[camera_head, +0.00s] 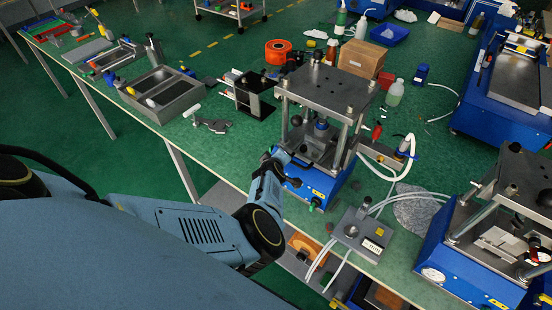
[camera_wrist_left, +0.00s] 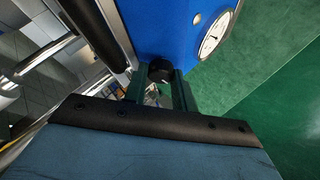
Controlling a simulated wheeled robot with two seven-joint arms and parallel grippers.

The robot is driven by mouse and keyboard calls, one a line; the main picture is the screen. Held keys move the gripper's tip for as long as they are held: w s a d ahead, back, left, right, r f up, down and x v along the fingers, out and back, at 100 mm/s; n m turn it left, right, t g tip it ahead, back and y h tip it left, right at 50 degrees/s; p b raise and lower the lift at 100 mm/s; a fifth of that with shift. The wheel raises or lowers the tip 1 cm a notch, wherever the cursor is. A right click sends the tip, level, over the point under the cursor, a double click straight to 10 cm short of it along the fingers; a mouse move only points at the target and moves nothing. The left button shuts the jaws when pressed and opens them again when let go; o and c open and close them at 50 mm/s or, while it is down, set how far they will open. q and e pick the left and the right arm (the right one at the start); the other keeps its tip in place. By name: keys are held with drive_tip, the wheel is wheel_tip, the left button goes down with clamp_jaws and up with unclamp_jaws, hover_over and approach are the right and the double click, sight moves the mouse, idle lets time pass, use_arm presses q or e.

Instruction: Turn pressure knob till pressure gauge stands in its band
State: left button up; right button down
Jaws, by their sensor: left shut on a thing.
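The pressure knob (camera_wrist_left: 159,70) is a small black round knob on the blue face of the press, seen in the left wrist view. My left gripper (camera_wrist_left: 160,84) has its two dark fingers on either side of the knob and is shut on it. The pressure gauge (camera_wrist_left: 214,35) is a white round dial on the same blue face, right of the knob. Its needle and band are too small and slanted to read. In the head view the press (camera_head: 320,185) stands mid-bench, and my left wrist reaches its left side. The knob is hidden there. My right gripper is not in view.
A grey control box (camera_head: 362,232) with white hoses lies right of the press. A second blue press (camera_head: 470,255) stands farther right. A black stand (camera_head: 255,97) and a grey hand tool (camera_head: 212,124) are to the left. Some green bench top is clear between them.

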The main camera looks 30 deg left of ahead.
use_arm(q)
drive_tip(key=o, duration=1)
